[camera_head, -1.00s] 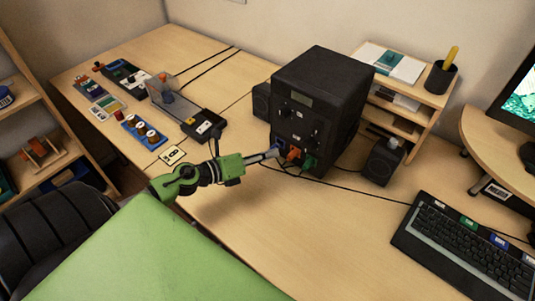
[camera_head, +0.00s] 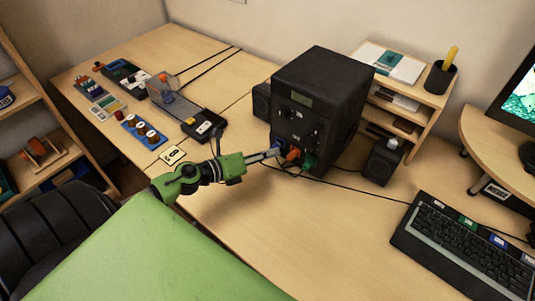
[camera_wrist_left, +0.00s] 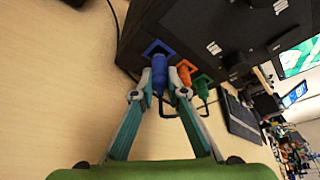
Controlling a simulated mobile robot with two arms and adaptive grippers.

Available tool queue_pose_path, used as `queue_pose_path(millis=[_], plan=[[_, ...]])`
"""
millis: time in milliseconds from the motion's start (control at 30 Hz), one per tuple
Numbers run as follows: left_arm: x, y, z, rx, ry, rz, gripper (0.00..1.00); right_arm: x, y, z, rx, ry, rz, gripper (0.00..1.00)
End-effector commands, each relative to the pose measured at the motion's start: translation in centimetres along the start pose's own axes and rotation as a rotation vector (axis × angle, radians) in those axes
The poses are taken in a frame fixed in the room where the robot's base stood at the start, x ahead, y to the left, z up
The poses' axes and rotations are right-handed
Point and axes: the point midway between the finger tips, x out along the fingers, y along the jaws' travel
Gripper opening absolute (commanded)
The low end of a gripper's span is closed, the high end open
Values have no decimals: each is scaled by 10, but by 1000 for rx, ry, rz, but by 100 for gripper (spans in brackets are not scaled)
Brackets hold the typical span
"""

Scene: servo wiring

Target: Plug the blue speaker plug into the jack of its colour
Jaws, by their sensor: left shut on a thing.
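The black speaker box (camera_head: 322,95) stands on the desk, with its jacks low on the face toward my left arm. My left gripper (camera_head: 274,153) is at that face, shut on the blue plug (camera_head: 277,146). In the left wrist view the fingertips (camera_wrist_left: 160,92) close in on both sides of the blue plug (camera_wrist_left: 158,70). The plug's front end overlaps the blue-framed jack (camera_wrist_left: 157,47) and is in line with it; how deep it sits is hidden. An orange plug (camera_wrist_left: 184,72) and a green plug (camera_wrist_left: 202,86) sit beside it. My right gripper is not in view.
Small black speakers (camera_head: 383,160) flank the box. A dark cable (camera_head: 345,186) runs across the desk toward the keyboard (camera_head: 465,245). Several small panels and switches (camera_head: 143,130) lie at the left.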

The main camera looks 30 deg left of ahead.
Motion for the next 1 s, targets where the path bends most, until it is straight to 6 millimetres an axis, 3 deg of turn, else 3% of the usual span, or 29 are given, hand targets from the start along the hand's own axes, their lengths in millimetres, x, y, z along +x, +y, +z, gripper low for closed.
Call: queue_pose_path(millis=[1000], plan=[[24, 0, 11, 0, -1, 0, 0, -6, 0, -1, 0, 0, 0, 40]])
